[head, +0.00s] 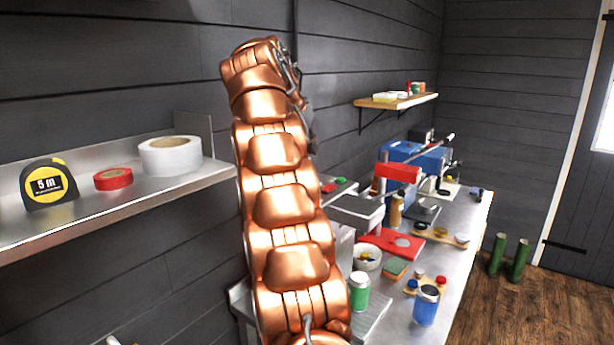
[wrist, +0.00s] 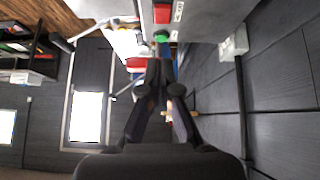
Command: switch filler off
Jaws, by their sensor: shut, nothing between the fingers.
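A grey box face with a red button (wrist: 162,13) and a green button (wrist: 161,36) fills the top middle of the wrist view, with small white labels beside the buttons. In the head view the red button (head: 328,188) and green button (head: 340,181) show just right of my copper arm, which hides much of the grey machine (head: 342,250) there. I cannot read the labels. My gripper (wrist: 160,68) is shut and empty, its tips just below the green button in the wrist picture; I cannot tell whether they touch anything. In the head view my arm mostly hides it.
The metal bench (head: 395,318) holds a green can (head: 359,291), a blue can (head: 426,306), a sponge (head: 395,269) and a red-handled device (head: 398,173). A shelf at left holds a tape measure (head: 48,184) and tape rolls. Green boots (head: 518,260) stand on the floor.

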